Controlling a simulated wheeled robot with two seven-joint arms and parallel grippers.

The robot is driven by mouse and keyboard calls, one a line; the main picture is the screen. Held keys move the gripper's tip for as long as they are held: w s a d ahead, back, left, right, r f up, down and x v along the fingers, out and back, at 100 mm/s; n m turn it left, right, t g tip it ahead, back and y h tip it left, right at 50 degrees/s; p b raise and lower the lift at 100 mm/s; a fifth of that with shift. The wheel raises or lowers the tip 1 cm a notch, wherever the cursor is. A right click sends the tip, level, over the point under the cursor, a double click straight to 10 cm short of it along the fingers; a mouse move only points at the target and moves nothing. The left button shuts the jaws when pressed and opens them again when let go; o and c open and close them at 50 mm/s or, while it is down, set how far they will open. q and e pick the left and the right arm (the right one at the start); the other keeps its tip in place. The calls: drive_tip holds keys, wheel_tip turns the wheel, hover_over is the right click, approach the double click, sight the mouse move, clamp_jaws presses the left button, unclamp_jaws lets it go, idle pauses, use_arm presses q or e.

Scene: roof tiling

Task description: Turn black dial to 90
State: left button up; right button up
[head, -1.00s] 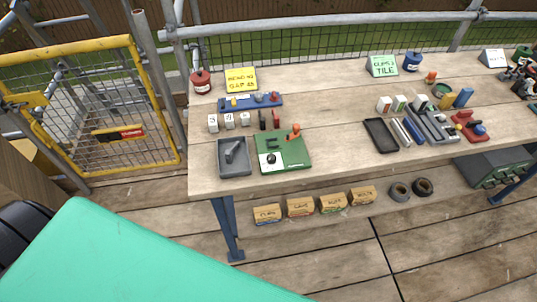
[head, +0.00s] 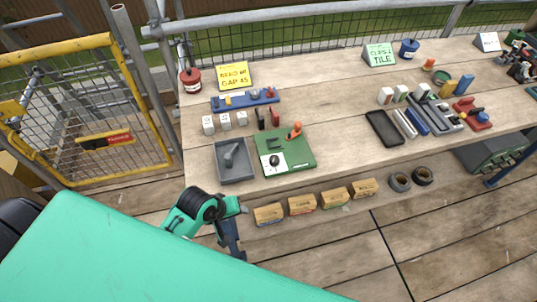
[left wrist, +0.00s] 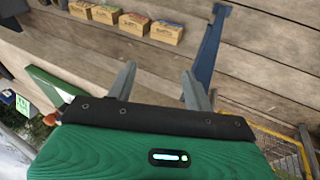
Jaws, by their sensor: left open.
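The black dial (head: 274,160) is a small round knob on a white plate on the green board (head: 300,160), near the table's front edge. Its setting is too small to read. My left gripper (head: 243,206) is below and in front of the table edge, apart from the dial. In the left wrist view the left gripper (left wrist: 159,82) has its two fingers spread with nothing between them. The green board's edge (left wrist: 55,85) shows at left there; the dial does not show. My right gripper is not in view.
A grey tray (head: 234,176) stands left of the board. White blocks (head: 225,121) and a blue rack (head: 245,100) lie behind. An orange-handled part (head: 295,130) sits on the board. Cardboard boxes (head: 302,204) line the lower shelf.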

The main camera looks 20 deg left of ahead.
sight(274, 159)
use_arm(q)
drive_tip(key=w+r+n, duration=0.2)
drive_tip(key=n, duration=0.1)
drive_tip(key=w+r+n+h, duration=0.1)
drive_tip(key=w+r+n, duration=0.1)
drive_tip(key=w+r+n+h, duration=0.1)
drive_tip(key=w+r+n, duration=0.1)
drive_tip(key=n, duration=0.1)
drive_tip(key=shift+w+a+r+n+t, duration=0.25)
drive_tip(key=shift+w+a+n+t, duration=0.05)
drive_tip(key=shift+w+a+t, duration=0.1)
drive_tip(key=shift+w+r+n+h, duration=1.3)
drive_tip(key=shift+w+r+n, duration=1.9)
drive_tip(key=shift+r+n, duration=1.6)
drive_tip(key=shift+n, duration=0.5)
drive_tip(key=x, duration=0.8)
drive_tip(key=a+p+x, duration=0.1)
drive_tip(key=x, duration=0.4)
drive_tip(key=shift+w+f, duration=0.15)
drive_tip(key=shift+f, duration=0.25)
drive_tip(key=c, duration=1)
